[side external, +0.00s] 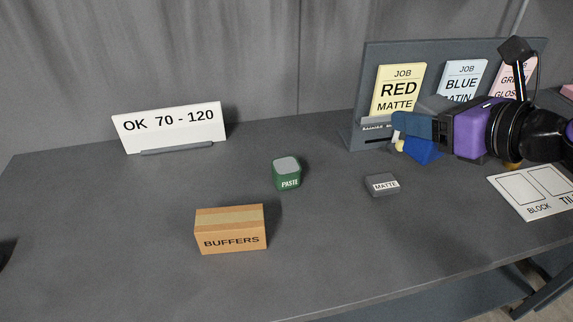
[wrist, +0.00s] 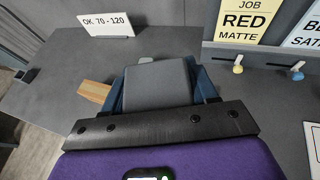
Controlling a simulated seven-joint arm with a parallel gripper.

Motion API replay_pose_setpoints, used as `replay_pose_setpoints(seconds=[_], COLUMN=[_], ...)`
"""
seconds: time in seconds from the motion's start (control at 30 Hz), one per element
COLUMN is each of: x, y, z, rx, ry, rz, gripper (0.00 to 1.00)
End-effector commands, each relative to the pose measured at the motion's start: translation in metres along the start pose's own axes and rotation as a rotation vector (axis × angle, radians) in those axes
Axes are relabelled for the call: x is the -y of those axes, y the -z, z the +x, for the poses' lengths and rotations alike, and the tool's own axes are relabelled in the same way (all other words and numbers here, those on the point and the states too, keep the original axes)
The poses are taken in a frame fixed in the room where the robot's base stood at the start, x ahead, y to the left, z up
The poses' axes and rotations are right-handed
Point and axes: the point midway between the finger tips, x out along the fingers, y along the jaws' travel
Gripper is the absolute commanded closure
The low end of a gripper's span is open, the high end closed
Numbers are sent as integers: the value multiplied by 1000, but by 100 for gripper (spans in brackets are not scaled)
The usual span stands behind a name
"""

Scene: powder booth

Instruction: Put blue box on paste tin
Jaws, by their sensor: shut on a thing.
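My gripper (side external: 418,136) is at the right in the side view, in front of the sign stand and above the table. It is shut on the blue box (side external: 423,153), which shows as a bright blue tilted shape beneath the dark blue fingers. In the wrist view, a grey blocky shape fills the space between the fingers; I cannot tell whether it is a face of the box.
A brown BUFFERS box (side external: 231,230) stands in front of the tin. The OK 70 - 120 sign (side external: 170,127) is at the back left. The job-card stand (side external: 380,60) rises behind my gripper. A white card (side external: 530,190) lies at right.

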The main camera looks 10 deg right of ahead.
Motion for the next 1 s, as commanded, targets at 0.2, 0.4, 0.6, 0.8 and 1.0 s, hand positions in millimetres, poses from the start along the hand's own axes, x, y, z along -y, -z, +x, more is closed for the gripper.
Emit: replay_pose_setpoints(seconds=[0.2, 0.4, 0.6, 0.8, 1.0], x=[-1, -22, -44, -58, -60], y=[-50, -63, -77, -88, -94], z=[-20, 4, 31, 57, 77], rx=[6, 1, 4, 6, 6], ry=[-1, -119, -273, -438, -596], rz=[7, -40, -99, -171, -245], gripper=[76, 76, 76, 76, 76])
